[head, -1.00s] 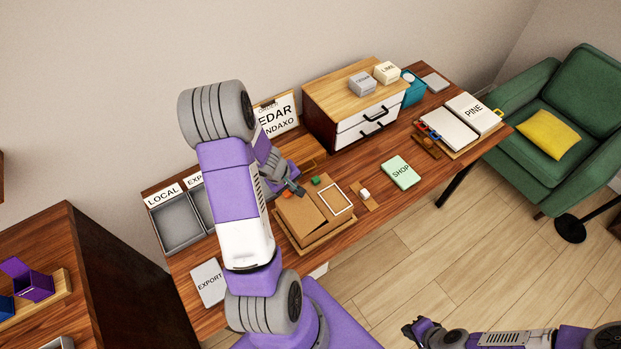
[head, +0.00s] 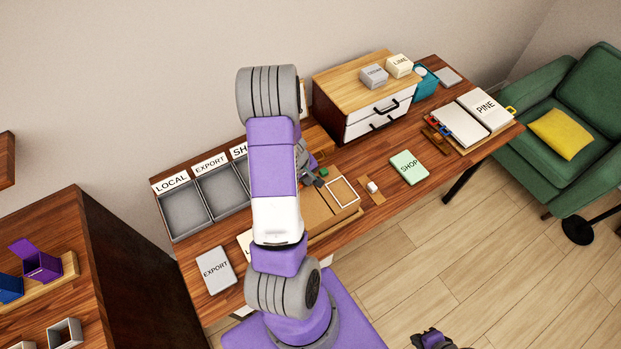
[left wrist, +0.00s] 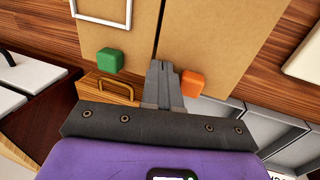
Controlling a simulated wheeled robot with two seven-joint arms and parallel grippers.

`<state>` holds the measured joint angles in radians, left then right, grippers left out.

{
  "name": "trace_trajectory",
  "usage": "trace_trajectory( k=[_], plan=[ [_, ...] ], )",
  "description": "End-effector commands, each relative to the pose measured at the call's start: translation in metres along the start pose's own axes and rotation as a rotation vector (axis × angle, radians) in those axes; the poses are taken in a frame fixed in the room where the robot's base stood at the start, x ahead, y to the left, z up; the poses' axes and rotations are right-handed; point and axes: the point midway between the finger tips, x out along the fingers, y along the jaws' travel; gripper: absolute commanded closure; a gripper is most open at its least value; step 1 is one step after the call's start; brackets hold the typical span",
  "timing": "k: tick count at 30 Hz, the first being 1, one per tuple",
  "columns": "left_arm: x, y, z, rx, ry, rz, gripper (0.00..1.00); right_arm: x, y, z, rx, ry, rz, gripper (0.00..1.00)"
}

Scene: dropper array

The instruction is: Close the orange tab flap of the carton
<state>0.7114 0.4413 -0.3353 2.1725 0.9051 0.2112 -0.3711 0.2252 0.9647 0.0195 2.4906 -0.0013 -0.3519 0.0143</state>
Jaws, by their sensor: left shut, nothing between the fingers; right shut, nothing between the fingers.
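The carton (head: 316,207) lies on the table, partly hidden behind my left arm in the head view. In the left wrist view its brown top shows two panels with a seam between them. The orange tab (left wrist: 192,83) is on the right panel's edge; my arm hides it in the head view. The green tab (left wrist: 110,60) is on the left panel's edge. My left gripper (left wrist: 163,68) is shut and empty, its tips over the seam, between the tabs and nearer the orange one. I cannot tell whether it touches the carton. My right gripper (head: 433,341) is shut at the bottom edge.
Grey bins (head: 185,212) stand left of my arm. A drawer cabinet (head: 365,92) stands behind the carton. An EXPORT card (head: 215,270) and a green SHOP card (head: 409,167) lie on the table.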

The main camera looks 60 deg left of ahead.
Motion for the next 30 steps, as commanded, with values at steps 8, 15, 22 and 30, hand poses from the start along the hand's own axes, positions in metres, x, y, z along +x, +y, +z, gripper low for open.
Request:
trace_trajectory(
  k=[8,15,22,30],
  plan=[
    [-0.003,0.001,0.0,0.001,-0.001,0.0,1.0,-0.003,-0.001,0.0,-0.001,0.0,0.0,1.0],
    [-0.014,0.004,0.0,0.003,0.0,0.001,1.0,-0.011,-0.005,0.0,-0.001,0.0,0.0,1.0],
    [-0.019,0.005,0.001,0.002,-0.001,0.001,1.0,-0.015,-0.006,0.001,-0.001,0.0,0.0,1.0],
    [-0.05,0.015,0.001,0.007,-0.001,0.001,1.0,-0.041,-0.016,0.002,-0.001,0.0,0.0,1.0]
  ],
)
